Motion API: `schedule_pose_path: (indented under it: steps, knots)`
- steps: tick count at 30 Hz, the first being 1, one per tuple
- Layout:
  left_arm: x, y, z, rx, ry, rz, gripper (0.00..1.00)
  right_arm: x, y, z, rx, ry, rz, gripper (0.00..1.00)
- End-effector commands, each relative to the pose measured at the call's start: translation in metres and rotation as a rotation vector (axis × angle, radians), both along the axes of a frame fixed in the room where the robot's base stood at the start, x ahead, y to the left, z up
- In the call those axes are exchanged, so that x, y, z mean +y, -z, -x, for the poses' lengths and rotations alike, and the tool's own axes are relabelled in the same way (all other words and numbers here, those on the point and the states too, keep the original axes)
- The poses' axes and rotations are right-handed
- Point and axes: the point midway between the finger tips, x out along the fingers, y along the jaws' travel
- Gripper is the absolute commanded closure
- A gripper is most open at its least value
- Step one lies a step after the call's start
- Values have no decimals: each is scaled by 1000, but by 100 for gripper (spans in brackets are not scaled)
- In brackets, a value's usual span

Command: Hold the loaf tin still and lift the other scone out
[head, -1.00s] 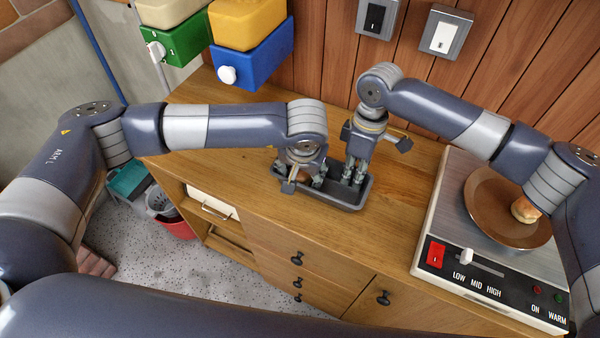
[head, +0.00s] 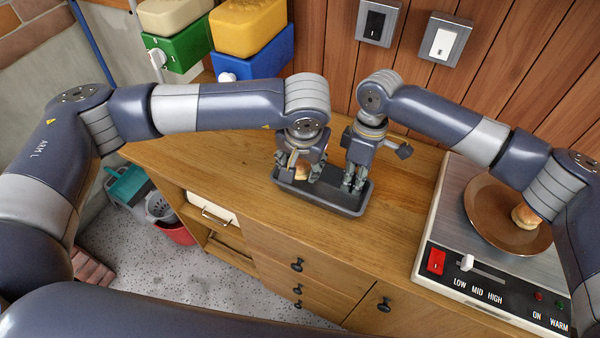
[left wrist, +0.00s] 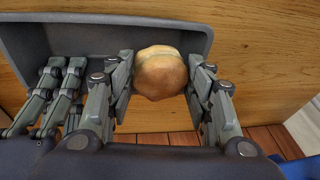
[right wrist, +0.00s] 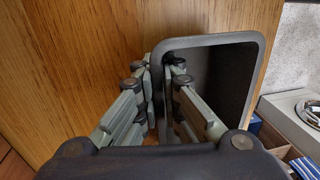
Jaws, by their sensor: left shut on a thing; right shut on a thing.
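The dark grey loaf tin (head: 335,204) stands on the wooden counter. My right gripper (head: 354,184) is shut on its far long wall, which sits between the fingers in the right wrist view (right wrist: 162,100). My left gripper (head: 304,174) is shut on a golden-brown scone (left wrist: 160,74) over the tin's left end. Another scone (head: 525,217) sits on the brown plate (head: 488,222) at the right.
The plate is on a warming unit (head: 447,215) with a red switch and slider. Wall switches (head: 445,36) are behind. The counter left of the tin is clear.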

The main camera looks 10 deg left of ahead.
Motion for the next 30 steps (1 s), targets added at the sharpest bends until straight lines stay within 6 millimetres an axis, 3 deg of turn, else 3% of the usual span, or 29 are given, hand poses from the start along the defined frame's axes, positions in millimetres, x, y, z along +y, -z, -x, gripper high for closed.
schedule_pose_path:
  steps: [6,17,18,21,30]
  knots:
    - [0,-34,-1,-3,0,2,72,-3,4,1,3,0,9,100]
    - [0,-42,0,0,0,1,72,-3,4,1,3,0,8,100]
    - [0,-42,0,0,0,1,72,-3,4,1,3,0,8,87]
    - [0,-42,0,0,0,1,72,-2,3,1,2,0,6,70]
    - [0,-42,0,0,0,1,72,0,0,0,0,0,1,70]
